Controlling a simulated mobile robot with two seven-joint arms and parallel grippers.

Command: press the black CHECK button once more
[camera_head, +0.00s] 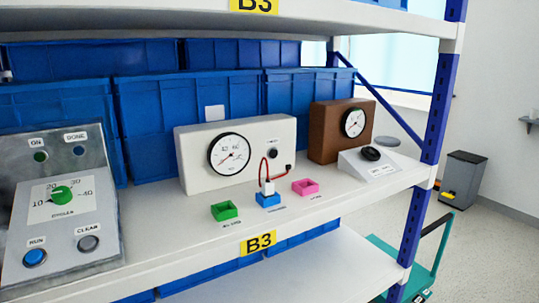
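A white sloped box (369,166) stands on the right part of the shelf, with a large black round button or knob (371,154) on top. Its small labels are too small to read, so I cannot tell whether one says CHECK. A white gauge box (190,165) in the middle has a round dial (229,155) and a smaller black round control (273,153) with an unreadable label. A red cable runs from that box's lower right to a white plug (268,187) at a blue tray. Neither of my grippers is in view.
A grey panel (82,215) at left has a green knob (62,193), a blue RUN button (35,257) and a CLEAR button (88,243). Green (225,211), blue (268,200) and pink (305,187) trays line the front. A brown gauge box (325,135) stands behind the sloped box.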

